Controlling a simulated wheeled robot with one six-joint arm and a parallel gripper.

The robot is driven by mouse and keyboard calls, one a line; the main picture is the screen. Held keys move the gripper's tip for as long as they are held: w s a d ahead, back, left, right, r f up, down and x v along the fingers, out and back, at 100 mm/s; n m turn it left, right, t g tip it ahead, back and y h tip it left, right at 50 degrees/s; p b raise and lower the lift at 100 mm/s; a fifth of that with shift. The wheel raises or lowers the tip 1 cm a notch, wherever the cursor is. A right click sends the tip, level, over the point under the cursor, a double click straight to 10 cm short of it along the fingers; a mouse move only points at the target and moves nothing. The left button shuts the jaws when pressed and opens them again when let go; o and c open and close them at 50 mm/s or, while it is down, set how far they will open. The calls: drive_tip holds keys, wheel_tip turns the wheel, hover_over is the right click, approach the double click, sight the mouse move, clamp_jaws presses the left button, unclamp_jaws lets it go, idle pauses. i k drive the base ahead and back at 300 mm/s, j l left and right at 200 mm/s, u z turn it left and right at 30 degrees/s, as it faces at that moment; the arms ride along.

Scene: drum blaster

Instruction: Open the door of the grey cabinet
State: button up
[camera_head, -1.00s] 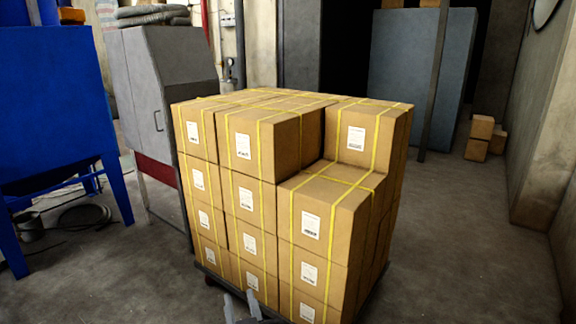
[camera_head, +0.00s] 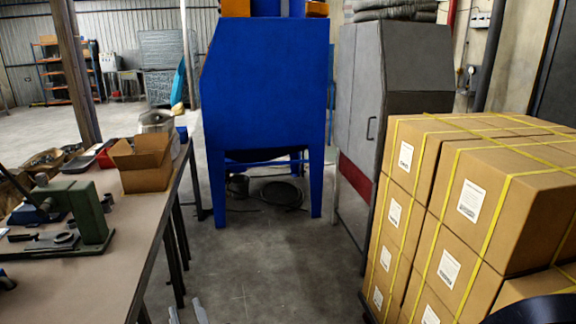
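The grey cabinet (camera_head: 405,70) stands right of centre, with a slanted upper side and folded grey cloth on top. Its door (camera_head: 360,92) faces left of the box stack and looks shut. A dark handle (camera_head: 370,128) is on the door near its right edge. A dark red band (camera_head: 354,178) crosses the front lower down. My gripper (camera_head: 187,313) shows only as two grey fingertips at the bottom edge. They are apart with bare floor between them, well short of the cabinet. The cabinet's lower right part is hidden behind the boxes.
Strapped cardboard boxes (camera_head: 460,210) stand at the right, close in front of the cabinet. A blue machine (camera_head: 265,85) on legs stands left of it. A workbench (camera_head: 110,225) with tools and an open box (camera_head: 142,165) fills the left. Floor (camera_head: 270,265) between is clear.

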sight(369, 98)
drive_tip(key=i+j, duration=0.1)
drive_tip(key=i, duration=0.3)
drive_tip(key=i+j+z, duration=0.1)
drive_tip(key=i, duration=0.35)
drive_tip(key=i+j+z, duration=0.1)
drive_tip(key=i, duration=0.3)
drive_tip(key=i+j, duration=0.25)
drive_tip(key=i, duration=0.15)
drive_tip(key=i+z, duration=0.3)
drive_tip(key=z, duration=0.2)
drive_tip(key=i+j+z, duration=0.25)
drive_tip(key=z, duration=0.2)
drive_tip(key=i+j+z, duration=0.3)
drive_tip(key=z, duration=0.2)
drive_tip(key=i+j+z, duration=0.15)
drive_tip(key=j+z, duration=0.3)
drive_tip(key=i+j+z, duration=0.25)
drive_tip(key=j+z, duration=0.15)
